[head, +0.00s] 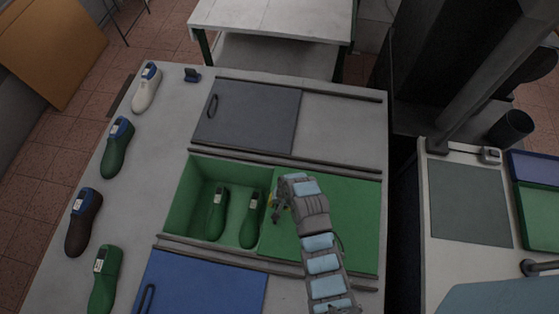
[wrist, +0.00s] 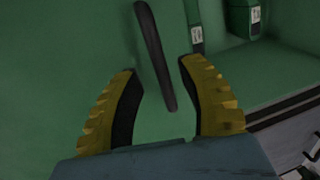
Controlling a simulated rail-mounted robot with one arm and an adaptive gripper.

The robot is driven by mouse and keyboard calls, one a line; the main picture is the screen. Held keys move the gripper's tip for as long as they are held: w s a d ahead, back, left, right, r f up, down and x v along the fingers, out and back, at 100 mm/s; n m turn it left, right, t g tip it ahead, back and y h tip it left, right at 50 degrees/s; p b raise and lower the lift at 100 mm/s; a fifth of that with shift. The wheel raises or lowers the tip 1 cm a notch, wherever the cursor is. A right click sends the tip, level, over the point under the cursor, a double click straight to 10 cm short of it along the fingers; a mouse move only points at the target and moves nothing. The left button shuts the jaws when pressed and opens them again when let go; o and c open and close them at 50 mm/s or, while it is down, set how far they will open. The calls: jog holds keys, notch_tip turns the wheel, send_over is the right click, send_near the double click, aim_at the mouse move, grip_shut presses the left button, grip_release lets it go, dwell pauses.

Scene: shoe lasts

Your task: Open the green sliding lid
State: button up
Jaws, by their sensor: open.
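The green sliding lid (head: 345,220) lies to the right in its rails in the head view, covering the right part of its bay. The green compartment (head: 190,195) to its left is uncovered. Two green shoe lasts (head: 216,212) (head: 250,218) stand inside it. My gripper (head: 277,206) is over the lid's left edge. In the wrist view the gripper (wrist: 160,66) is open, with the lid's dark bar handle (wrist: 152,45) between its yellow-backed fingers. A gap shows on both sides of the handle. The gripper hides the handle in the head view.
A grey lid (head: 248,115) with a handle lies behind, and a blue lid (head: 205,285) in front. Rails (head: 280,162) separate the bays. Several lasts, one white (head: 147,90) and one brown (head: 83,222), stand along the left edge. A side bench (head: 470,205) is at right.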

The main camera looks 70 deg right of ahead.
notch_tip(320, 180, up, 12)
jog(key=s, duration=0.2)
jog(key=shift+s+d+f, duration=0.15)
jog(key=shift+d+f, duration=0.05)
jog(key=shift+d, duration=0.05)
dwell(0.7)
